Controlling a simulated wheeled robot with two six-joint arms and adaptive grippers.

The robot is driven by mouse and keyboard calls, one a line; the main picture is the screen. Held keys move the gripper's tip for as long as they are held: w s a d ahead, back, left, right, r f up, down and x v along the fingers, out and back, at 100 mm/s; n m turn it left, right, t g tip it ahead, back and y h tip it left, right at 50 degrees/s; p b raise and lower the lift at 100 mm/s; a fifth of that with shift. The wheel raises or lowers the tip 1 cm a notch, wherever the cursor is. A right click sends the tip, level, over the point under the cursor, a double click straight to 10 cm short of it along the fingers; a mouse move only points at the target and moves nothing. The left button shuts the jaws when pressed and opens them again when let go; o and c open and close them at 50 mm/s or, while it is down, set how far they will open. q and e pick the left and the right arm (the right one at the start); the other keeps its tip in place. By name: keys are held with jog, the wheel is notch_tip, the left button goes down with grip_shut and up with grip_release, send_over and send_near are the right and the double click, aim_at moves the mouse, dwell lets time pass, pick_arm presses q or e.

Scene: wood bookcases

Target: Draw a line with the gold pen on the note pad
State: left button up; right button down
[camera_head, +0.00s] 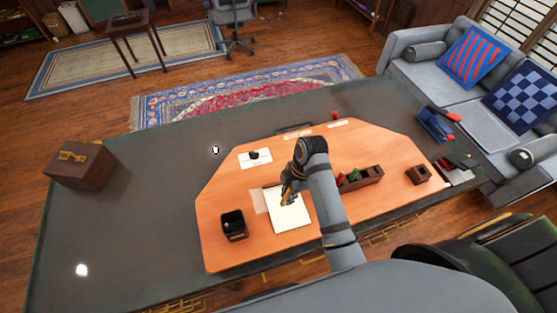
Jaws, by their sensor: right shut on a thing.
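The note pad (289,218) is a white sheet-like pad lying on the orange wooden desk board. My right arm reaches over the board from the lower right, and its right gripper (289,192) is at the pad's upper part. The right gripper is shut on the gold pen (288,199), a small golden shape over the pad, mostly hidden by the gripper. I cannot tell whether the pen's tip touches the paper. No line can be made out on the pad at this size. My left gripper is not in view.
The desk board (228,187) also holds a black pen cup (233,225), a white card with a dark object (255,157), a wooden tray (365,180) with red and green items, and a small brown box (418,174). A brown chest (80,166) stands at left.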

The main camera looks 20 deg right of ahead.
jog(key=shift+r, duration=0.2)
jog(key=shift+s+r, duration=0.1)
jog(key=shift+s, duration=0.1)
jog(key=f, duration=0.5)
jog(key=shift+s, duration=0.2)
jog(key=shift+s+f, duration=0.1)
jog(key=shift+f, duration=0.1)
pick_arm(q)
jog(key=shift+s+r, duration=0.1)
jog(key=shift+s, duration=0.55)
pick_arm(e)
jog(key=shift+f, duration=0.1)
pick_arm(q)
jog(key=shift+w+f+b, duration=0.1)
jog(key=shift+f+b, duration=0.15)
jog(key=shift+b, duration=0.05)
pick_arm(e)
jog(key=shift+f, duration=0.55)
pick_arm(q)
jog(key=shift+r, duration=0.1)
